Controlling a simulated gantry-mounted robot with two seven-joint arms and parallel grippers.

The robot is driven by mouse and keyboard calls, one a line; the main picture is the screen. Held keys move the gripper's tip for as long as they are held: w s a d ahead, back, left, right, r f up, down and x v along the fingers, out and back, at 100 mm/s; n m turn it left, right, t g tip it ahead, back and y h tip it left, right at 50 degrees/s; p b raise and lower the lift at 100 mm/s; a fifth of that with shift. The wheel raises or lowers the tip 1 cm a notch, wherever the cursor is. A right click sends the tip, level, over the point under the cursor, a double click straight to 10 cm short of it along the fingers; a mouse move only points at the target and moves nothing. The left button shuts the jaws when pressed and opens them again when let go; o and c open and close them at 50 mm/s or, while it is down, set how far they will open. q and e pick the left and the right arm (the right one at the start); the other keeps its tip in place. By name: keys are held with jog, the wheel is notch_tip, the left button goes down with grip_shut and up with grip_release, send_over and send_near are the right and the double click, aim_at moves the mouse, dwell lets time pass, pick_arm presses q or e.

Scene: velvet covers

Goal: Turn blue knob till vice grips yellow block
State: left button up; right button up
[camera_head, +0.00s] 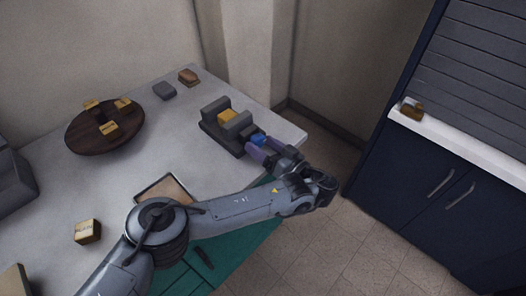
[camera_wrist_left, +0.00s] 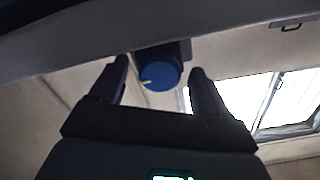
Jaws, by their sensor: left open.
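The grey vice (camera_head: 212,128) stands near the right corner of the table. The yellow block (camera_head: 229,116) sits between its two grey jaws; I cannot tell whether both jaws touch it. The blue knob (camera_head: 258,140) is on the vice's right end, facing my left gripper (camera_head: 258,147). My left gripper is open, its purple-grey fingers close to the knob. In the left wrist view the round knob (camera_wrist_left: 163,75), with a small yellow mark on its lower left, lies between the open fingertips (camera_wrist_left: 160,66), with a gap on each side. My right gripper is not in view.
A round dark wooden tray (camera_head: 82,142) with several small blocks is at the table's left. A grey block (camera_head: 164,91) and a brown block (camera_head: 189,77) lie behind the vice. A labelled box (camera_head: 88,231) is front left. A blue cabinet (camera_head: 400,175) stands right.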

pick_arm(q)
jog(key=shift+w+a, duration=0.1)
jog(key=shift+a, duration=0.05)
jog(key=shift+r, duration=0.1)
jog(key=c, duration=1)
jog(key=shift+c, duration=0.2)
